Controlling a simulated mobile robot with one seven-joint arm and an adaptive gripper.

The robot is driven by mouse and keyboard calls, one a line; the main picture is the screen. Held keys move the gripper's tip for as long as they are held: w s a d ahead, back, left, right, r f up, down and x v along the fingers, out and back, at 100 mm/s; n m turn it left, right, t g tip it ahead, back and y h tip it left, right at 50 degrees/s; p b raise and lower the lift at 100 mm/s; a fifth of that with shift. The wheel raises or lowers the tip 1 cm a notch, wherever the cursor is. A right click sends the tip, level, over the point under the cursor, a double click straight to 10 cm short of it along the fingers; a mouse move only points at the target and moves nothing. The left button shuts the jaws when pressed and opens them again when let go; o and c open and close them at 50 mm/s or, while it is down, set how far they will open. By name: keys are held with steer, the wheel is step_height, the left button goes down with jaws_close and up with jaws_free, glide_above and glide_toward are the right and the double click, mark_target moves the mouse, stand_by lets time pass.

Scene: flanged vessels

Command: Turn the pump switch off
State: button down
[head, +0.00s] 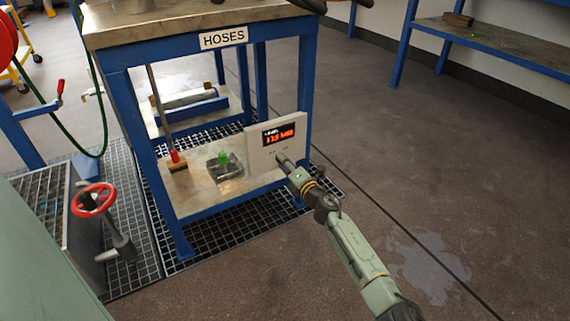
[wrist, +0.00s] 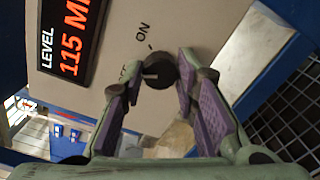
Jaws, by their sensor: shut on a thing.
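The pump switch is a round black knob (wrist: 160,70) on a pale panel (wrist: 115,115). In the wrist view the word ON stands above it with a short tick. A second word at its left, probably OFF, is partly covered by a finger. A pale mark on the knob points left, towards that covered word. My gripper (wrist: 157,84) has its purple-padded fingers on both sides of the knob, shut on it. In the head view my gripper (head: 284,159) reaches the front of the panel (head: 256,150) and hides the knob.
A display (head: 278,135) above the knob reads a level of about 115 in red. The panel is on the blue bench (head: 114,130) labelled HOSES. A green object (head: 223,157) is on its lower shelf. A red handwheel (head: 93,200) is at the left. Floor at right is clear.

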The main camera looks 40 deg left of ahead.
steer(key=shift+n, duration=1.5)
steer(key=c, duration=1.2)
jaws_free()
steer(key=shift+c, duration=0.2)
steer(key=v, duration=0.7)
steer(key=shift+d, duration=0.25)
steer(key=shift+s, duration=0.1)
